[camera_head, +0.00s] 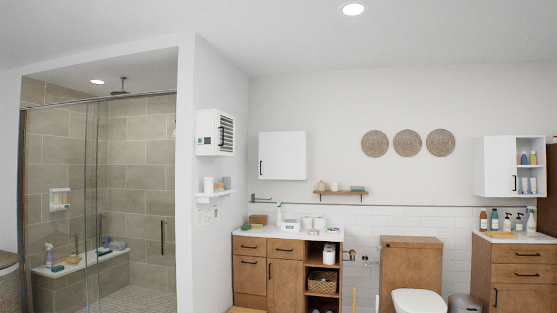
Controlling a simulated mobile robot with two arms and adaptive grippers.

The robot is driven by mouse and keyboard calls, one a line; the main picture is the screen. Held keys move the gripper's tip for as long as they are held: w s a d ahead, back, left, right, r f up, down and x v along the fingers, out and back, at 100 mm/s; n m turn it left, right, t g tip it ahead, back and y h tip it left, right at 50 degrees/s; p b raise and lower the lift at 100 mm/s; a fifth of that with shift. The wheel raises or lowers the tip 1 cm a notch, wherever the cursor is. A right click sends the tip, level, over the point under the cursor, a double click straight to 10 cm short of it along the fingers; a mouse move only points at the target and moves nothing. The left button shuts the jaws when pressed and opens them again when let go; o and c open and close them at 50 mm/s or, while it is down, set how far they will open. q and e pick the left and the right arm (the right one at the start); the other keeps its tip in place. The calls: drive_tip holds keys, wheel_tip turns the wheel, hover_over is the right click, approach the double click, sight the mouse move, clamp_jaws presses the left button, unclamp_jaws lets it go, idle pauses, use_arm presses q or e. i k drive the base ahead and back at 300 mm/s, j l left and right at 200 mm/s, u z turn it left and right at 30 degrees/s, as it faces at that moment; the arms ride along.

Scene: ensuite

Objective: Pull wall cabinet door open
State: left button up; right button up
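Two white wall cabinets hang on the back wall. The middle one (283,156) has a flat front with a short dark vertical handle at its left edge, and its door looks shut. The right one (494,166) has a shut white door on its left side, with a dark handle near that door's lower right edge. Its right side has open shelves with bottles. I cannot tell which cabinet the task means. Neither of my grippers is in view.
A white wall-mounted box (207,133) hangs on the partition wall. Below the middle cabinet are a wooden shelf (341,193) and a wooden vanity (284,247). A toilet (418,301) and a right-hand wooden cabinet (520,254) stand along the wall. A glass-doored shower (135,200) is left.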

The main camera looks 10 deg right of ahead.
sight(282, 154)
drive_tip(key=i+l+z, duration=0.15)
drive_tip(key=i, duration=4.5)
drive_tip(key=j, duration=0.1)
